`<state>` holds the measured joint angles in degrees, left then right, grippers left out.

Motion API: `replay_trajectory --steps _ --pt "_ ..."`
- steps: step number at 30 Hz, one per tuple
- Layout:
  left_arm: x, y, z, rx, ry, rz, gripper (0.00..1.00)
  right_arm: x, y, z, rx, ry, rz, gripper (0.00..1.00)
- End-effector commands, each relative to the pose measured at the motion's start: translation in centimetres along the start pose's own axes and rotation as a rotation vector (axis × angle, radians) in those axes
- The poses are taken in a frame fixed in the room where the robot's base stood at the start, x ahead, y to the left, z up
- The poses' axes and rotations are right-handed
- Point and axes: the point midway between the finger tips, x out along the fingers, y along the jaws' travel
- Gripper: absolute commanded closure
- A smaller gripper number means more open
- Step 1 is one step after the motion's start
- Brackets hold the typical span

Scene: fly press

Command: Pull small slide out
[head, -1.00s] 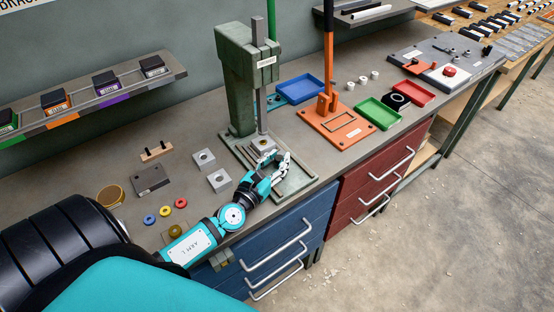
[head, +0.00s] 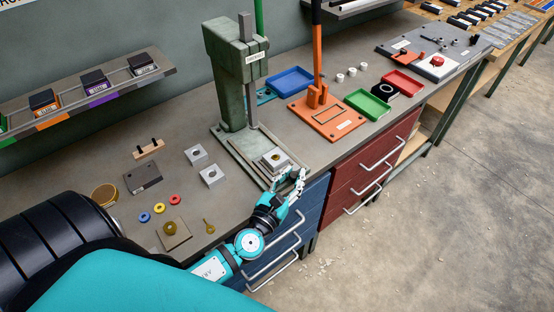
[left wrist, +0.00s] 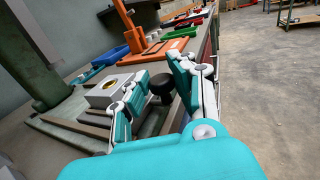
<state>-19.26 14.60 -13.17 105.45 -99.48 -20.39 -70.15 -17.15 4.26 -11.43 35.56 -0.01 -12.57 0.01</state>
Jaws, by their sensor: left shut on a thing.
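The green fly press (head: 232,80) stands on the bench with its grey ram pointing down at its base (head: 232,150). The small slide (left wrist: 88,130) on the base carries a light grey block (head: 275,160) with a brass ring in its top. The block sits in front of the ram, towards the bench's front edge; it also shows in the left wrist view (left wrist: 107,90). My left gripper (head: 291,180) is at the front of the base, shut on a black knob (left wrist: 160,84) at the slide's front end. My right gripper is not in view.
Blue drawers (head: 305,205) with bar handles lie below the bench edge, close to my left arm. An orange press (head: 327,115) stands to the right, with green (head: 367,104) and red (head: 403,82) trays beyond. Loose grey blocks (head: 211,175) and coloured rings lie left.

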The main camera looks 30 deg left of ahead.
Motion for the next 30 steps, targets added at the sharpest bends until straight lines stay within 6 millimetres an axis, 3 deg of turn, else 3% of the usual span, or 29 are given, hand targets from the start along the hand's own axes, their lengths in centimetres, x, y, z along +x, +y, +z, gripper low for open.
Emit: replay_trajectory --steps 4,13,14,19,30 --pt "-0.7 -1.6 0.0 0.000 0.000 0.001 1.00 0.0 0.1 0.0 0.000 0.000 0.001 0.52" --pt "-0.8 -1.9 -0.1 0.001 0.002 -0.004 1.00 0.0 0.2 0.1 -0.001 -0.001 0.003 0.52" --pt "-0.8 -1.9 -0.1 0.001 0.003 -0.004 0.75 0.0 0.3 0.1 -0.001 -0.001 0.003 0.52" --pt "-0.8 -1.9 -0.1 0.001 0.002 -0.004 0.54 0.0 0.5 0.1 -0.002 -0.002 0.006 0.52" --pt "-1.5 -1.8 -0.1 0.003 0.002 -0.002 0.54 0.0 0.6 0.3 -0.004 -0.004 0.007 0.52"
